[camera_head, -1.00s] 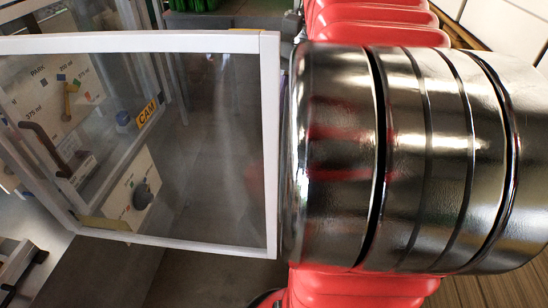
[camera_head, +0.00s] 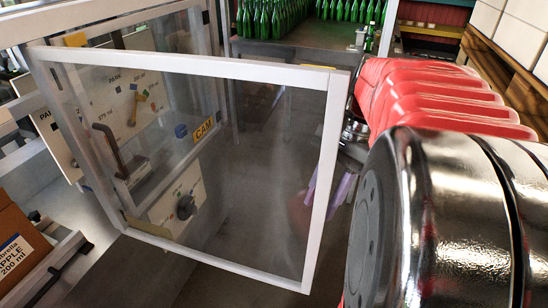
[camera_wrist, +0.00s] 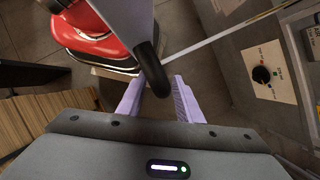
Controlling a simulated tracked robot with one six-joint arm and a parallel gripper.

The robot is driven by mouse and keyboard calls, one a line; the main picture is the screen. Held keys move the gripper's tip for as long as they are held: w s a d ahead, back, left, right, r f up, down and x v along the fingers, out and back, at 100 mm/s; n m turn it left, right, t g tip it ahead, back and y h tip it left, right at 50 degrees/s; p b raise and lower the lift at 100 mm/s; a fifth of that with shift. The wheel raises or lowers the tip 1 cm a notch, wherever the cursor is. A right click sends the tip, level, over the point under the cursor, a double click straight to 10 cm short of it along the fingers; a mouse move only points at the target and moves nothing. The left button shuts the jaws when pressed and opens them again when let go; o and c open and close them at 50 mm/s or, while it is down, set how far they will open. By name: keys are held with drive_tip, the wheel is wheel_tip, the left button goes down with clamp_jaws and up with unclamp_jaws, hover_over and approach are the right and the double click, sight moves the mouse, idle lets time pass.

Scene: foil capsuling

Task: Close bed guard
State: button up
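The bed guard (camera_head: 190,66) is a clear panel in a white frame, standing swung out from the machine in the head view. Its free edge is on the right, by my arm. My gripper's purple fingers (camera_head: 345,185) show just right of that edge, partly hidden by my arm. In the wrist view my gripper (camera_wrist: 158,88) has its fingers spread apart. A grey bar with a dark rounded end (camera_wrist: 153,68) reaches between the fingertips, with small gaps seen beside it. I cannot tell whether either finger touches it.
Behind the guard are a panel with a lever (camera_head: 112,150), a CAM label (camera_head: 203,130) and a dial (camera_head: 185,206). Green bottles (camera_head: 300,15) stand on a back table. A brown carton (camera_head: 18,245) is at lower left. Grey floor lies below the guard.

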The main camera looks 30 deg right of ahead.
drive_tip(key=shift+c, duration=0.4)
clamp_jaws()
